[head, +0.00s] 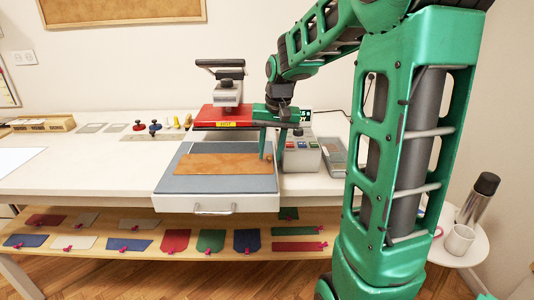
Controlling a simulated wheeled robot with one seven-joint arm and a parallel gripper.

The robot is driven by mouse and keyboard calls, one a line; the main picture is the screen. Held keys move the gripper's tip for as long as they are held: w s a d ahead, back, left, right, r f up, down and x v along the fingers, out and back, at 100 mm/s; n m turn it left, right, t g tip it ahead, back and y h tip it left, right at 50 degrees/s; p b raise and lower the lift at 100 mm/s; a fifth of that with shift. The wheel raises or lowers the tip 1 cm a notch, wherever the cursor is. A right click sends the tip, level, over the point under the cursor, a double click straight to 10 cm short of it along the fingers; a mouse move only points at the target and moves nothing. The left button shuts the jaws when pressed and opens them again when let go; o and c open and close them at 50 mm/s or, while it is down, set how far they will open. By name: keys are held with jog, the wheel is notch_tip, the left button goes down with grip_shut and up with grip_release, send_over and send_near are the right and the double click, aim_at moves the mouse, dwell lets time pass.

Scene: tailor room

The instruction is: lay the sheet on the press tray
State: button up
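The tan, leather-like sheet (215,164) lies flat on the grey-blue pad of the press tray (215,185), toward its back part. The tray is pulled out at the front of the table, below and in front of the red press head. My gripper (271,155) points down at the sheet's right end. Its two green fingers stand apart, and the left one comes down at the sheet's right edge. I see nothing clamped between them. Whether the fingertips touch the sheet is too small to tell.
The red press (222,116) with its black handle stands just behind the tray. A grey control box (301,155) with coloured buttons is close on the right. Small tools lie at the back left. A shelf (150,222) of coloured pieces runs below. A mug (459,240) and flask stand right.

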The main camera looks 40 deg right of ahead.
notch_tip(320, 180, up, 11)
jog(key=s, duration=0.2)
jog(key=s+a+f+g, duration=0.1)
jog(key=s+f, duration=0.6)
jog(key=s, duration=0.6)
jog(key=s+a+f+g, duration=0.1)
jog(key=s+a+f, duration=0.1)
jog(key=s+f, duration=0.6)
jog(key=s, duration=0.5)
jog(key=shift+s+a, duration=0.2)
jog(key=shift+w+f, duration=0.2)
jog(key=shift+w, duration=0.4)
